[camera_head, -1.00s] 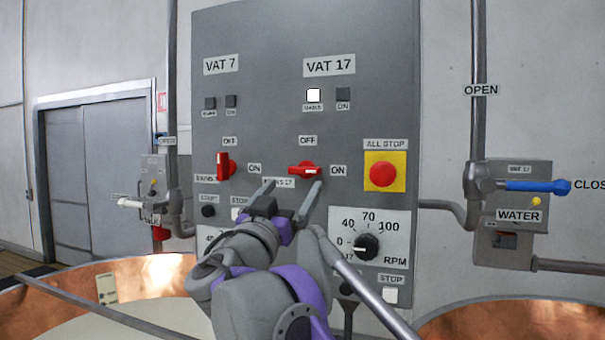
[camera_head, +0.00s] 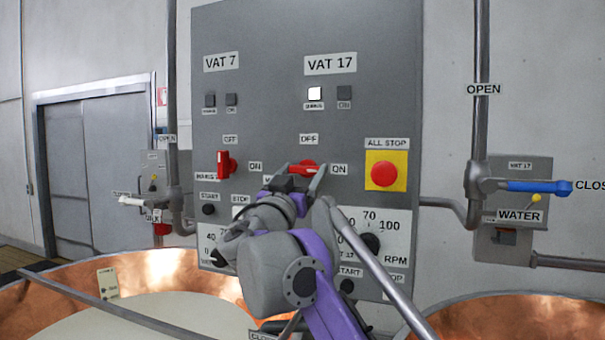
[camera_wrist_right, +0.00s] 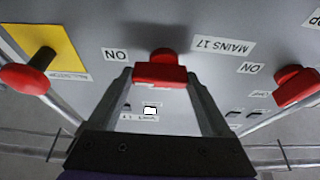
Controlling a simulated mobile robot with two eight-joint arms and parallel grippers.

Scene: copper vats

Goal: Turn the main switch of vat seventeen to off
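The red main switch of vat 17 (camera_head: 306,168) sits on the grey panel below its OFF label, its handle lying level toward ON. It also shows in the right wrist view (camera_wrist_right: 160,72), beside the MAINS 17 label. My right gripper (camera_head: 301,171) is at the switch with its fingers apart, one at each end of the handle. In the right wrist view the fingers flank the handle closely; I cannot tell whether they touch it. The white lamp under VAT 17 (camera_head: 315,93) is lit. My left gripper is not in view.
The upright red vat 7 switch (camera_head: 224,164) is to the left. The red ALL STOP button (camera_head: 384,174) on yellow is close on the right. An RPM knob (camera_head: 369,243) is below. A blue water valve handle (camera_head: 538,186) is farther right. Copper vats (camera_head: 150,273) stand below.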

